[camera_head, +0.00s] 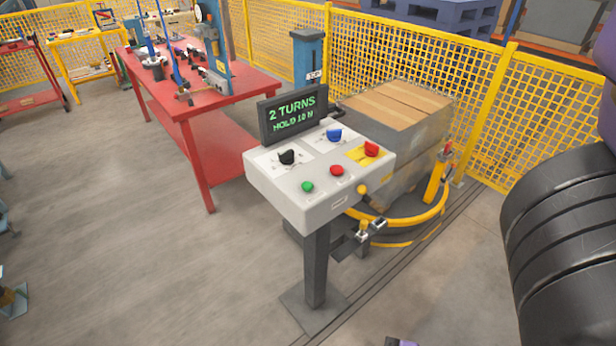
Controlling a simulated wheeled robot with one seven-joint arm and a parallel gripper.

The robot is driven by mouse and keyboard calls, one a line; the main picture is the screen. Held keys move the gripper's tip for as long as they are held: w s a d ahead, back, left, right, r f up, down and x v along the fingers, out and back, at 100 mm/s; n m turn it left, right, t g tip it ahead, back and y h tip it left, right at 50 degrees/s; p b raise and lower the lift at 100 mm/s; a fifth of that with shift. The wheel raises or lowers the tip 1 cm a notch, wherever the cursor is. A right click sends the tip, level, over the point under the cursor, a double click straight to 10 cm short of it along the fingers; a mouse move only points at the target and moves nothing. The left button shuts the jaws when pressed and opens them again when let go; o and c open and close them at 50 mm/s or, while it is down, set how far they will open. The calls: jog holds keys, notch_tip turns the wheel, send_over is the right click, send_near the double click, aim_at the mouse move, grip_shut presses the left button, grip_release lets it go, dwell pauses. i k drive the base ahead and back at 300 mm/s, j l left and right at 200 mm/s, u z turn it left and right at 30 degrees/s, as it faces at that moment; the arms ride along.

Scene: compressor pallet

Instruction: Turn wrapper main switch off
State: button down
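A grey-white control box (318,205) stands on a dark post in the middle of the view. On its sloped top, at the right, a red rotary switch (371,149) sits on a yellow plate (359,153); it looks like the main switch. Its exact pointing direction is too small to tell. A black knob (287,157) and a blue knob (334,134) sit on white plates. A green button (307,187) and a red button (337,170) are near the front. My dark arm fills the right edge; my gripper's fingers are not in view.
A display (292,114) behind the panel reads "2 TURNS" with a "HOLD" line. A wrapped pallet load (405,115) stands behind the box, with a yellow curved rail (400,221) around it. A red workbench (212,108) is at left. Yellow fencing (480,110) closes the back. The left floor is open.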

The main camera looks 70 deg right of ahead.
aim_at(372, 150)
jog(key=k+l+z, duration=0.15)
jog(key=z, duration=1.4)
jog(key=k+j, duration=0.45)
jog(key=j, duration=0.15)
jog(key=i+l+u, duration=0.45)
jog(key=i+l, duration=0.45)
jog(key=k+j, duration=0.1)
jog(key=k, duration=0.1)
